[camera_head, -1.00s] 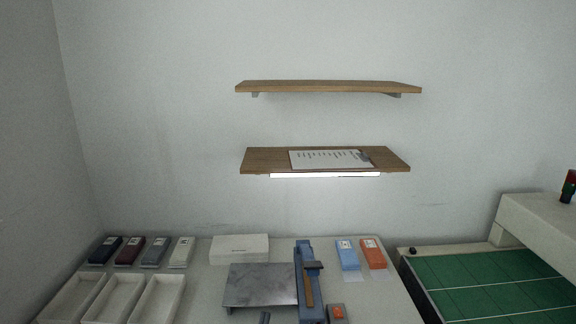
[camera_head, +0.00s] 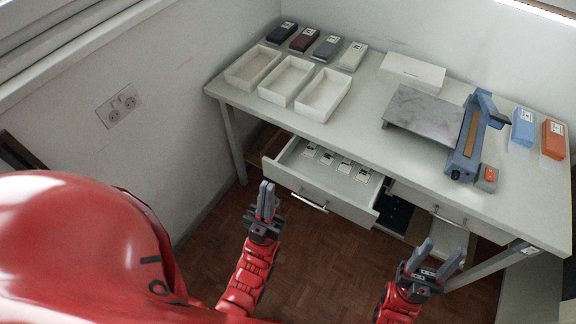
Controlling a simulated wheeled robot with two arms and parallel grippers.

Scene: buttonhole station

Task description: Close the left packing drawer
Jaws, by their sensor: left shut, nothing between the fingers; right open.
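The left packing drawer (camera_head: 330,203) is pulled out from under the table, with several small white-labelled items (camera_head: 342,168) inside. Its metal handle (camera_head: 309,202) is on the front panel. My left gripper (camera_head: 267,190) is shut and empty, to the left of the handle in the picture and apparently in front of the drawer front; I cannot tell whether it touches. My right gripper (camera_head: 441,254) is open and empty, in front of the table's right part, below the right drawer's handle (camera_head: 448,217).
The white table (camera_head: 372,140) carries three open trays (camera_head: 322,96), several dark and light packs, a white box (camera_head: 412,72), a metal plate (camera_head: 424,112) and a blue press (camera_head: 468,140). A wall socket (camera_head: 119,106) is at left. Wooden floor (camera_head: 330,260) lies clear before the drawers.

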